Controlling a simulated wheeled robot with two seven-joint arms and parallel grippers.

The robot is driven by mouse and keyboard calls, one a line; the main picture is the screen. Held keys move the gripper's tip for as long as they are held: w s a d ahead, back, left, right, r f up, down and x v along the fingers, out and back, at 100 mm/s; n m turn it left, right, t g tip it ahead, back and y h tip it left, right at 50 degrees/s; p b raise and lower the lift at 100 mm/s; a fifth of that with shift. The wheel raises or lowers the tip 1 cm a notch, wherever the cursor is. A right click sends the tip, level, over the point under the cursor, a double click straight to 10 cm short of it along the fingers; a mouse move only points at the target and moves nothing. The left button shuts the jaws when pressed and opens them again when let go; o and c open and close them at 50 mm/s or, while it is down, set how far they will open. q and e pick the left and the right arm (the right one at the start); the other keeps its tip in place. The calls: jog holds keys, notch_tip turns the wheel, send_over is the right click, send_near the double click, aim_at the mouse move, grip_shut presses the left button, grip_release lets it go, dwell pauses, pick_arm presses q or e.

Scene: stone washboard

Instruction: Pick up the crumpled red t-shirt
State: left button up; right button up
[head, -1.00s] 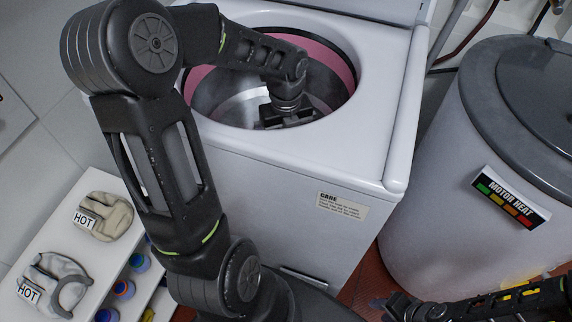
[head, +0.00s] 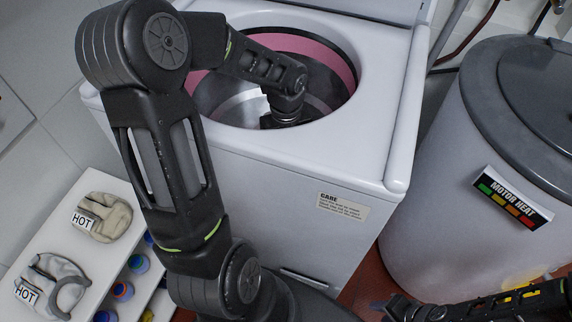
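I see no crumpled red t-shirt in the head view. The white top-loading washing machine (head: 300,160) stands in the middle with its round opening uncovered, a pink band (head: 330,52) around the inside and a metal drum (head: 235,108) below. My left arm reaches over the machine and down into the opening. My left gripper (head: 277,121) is inside the drum, mostly hidden by its wrist and the near rim, so its fingers and anything under them cannot be made out. My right gripper (head: 398,307) is low at the right, near the bottom edge, away from the machine; its finger gap is unclear.
A large grey drum-shaped container (head: 440,190) with a dark lid (head: 540,105) stands right of the washer. A white shelf (head: 85,252) at lower left holds two cloth items labelled HOT (head: 105,215) and several bottles (head: 138,263). Red floor shows between washer and container.

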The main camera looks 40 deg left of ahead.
pick_arm(q)
jog(key=c, duration=1.9)
